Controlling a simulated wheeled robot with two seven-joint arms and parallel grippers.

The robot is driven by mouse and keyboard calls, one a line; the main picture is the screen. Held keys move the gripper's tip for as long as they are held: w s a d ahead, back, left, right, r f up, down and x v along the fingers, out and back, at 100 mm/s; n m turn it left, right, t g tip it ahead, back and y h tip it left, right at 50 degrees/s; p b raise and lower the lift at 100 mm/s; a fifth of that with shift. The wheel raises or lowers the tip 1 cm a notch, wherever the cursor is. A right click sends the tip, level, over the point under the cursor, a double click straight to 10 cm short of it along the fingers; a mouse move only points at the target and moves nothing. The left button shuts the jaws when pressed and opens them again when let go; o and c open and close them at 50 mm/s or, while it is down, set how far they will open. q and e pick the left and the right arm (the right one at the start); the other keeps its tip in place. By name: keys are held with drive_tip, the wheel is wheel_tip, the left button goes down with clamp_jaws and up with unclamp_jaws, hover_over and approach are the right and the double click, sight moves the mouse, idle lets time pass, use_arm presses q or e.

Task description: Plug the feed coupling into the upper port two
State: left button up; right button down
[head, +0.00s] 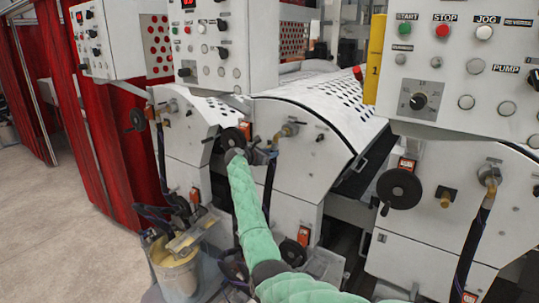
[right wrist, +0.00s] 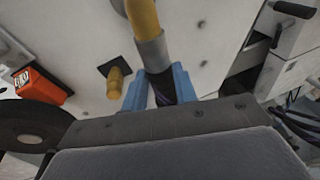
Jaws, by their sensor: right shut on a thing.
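My right gripper (head: 272,151) is at the front panel of the middle machine, at the end of my green arm. In the right wrist view its blue fingers (right wrist: 160,88) are shut on the feed coupling (right wrist: 152,54), a grey collar with a bent yellow tube rising from it. In the head view the coupling's brass elbow (head: 290,130) is close to the panel, with a dark hose (head: 269,185) hanging below. The tube's far end is out of the wrist view, so I cannot tell whether it is seated in a port. My left gripper is not in view.
A brass stub (right wrist: 115,82) on a black plate is left of the fingers. A bucket (head: 175,268) stands on the floor. Another machine has a handwheel (head: 400,188) and a hose (head: 470,250).

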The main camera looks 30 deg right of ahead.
drive_tip(key=shift+w+d, duration=0.25)
drive_tip(key=shift+d, duration=0.3)
drive_tip(key=c, duration=1)
unclamp_jaws()
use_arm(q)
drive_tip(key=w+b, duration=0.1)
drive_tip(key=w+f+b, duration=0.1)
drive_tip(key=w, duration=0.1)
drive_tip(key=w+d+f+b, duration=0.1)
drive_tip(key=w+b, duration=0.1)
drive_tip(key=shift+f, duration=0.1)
use_arm(e)
drive_tip(key=v, duration=0.8)
